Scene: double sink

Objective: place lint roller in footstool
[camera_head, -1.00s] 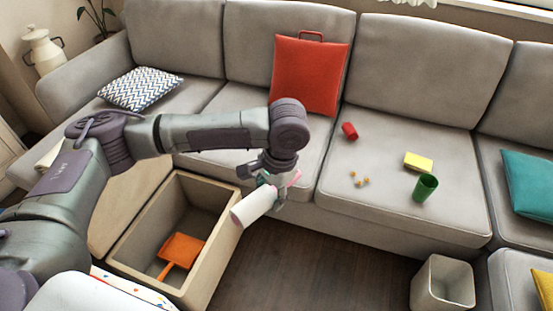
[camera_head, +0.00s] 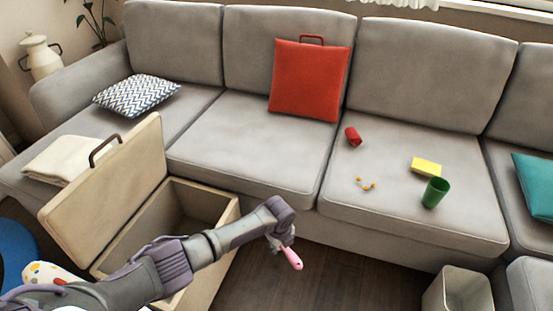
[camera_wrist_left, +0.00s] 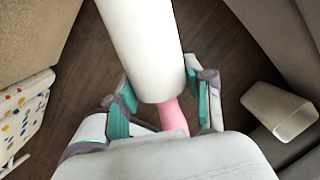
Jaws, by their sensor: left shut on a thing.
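The lint roller has a white cylinder and a pink handle. In the left wrist view the lint roller (camera_wrist_left: 145,45) points away from the palm, its pink handle between the fingers of my left gripper (camera_wrist_left: 165,108), which is shut on it. In the head view only the pink handle (camera_head: 292,258) shows beside my left wrist; the white cylinder is hidden. The gripper is right of the footstool (camera_head: 232,214), an open beige box with its lid (camera_head: 105,190) tilted up at the left. My right gripper is not in view.
A grey sofa (camera_head: 250,150) runs along the back. On it are a red cushion (camera_head: 308,82), a red can (camera_head: 352,136), a yellow sponge (camera_head: 426,166), a green cup (camera_head: 435,192) and small orange bits. A bin (camera_head: 458,292) stands at the right. Floor between is clear.

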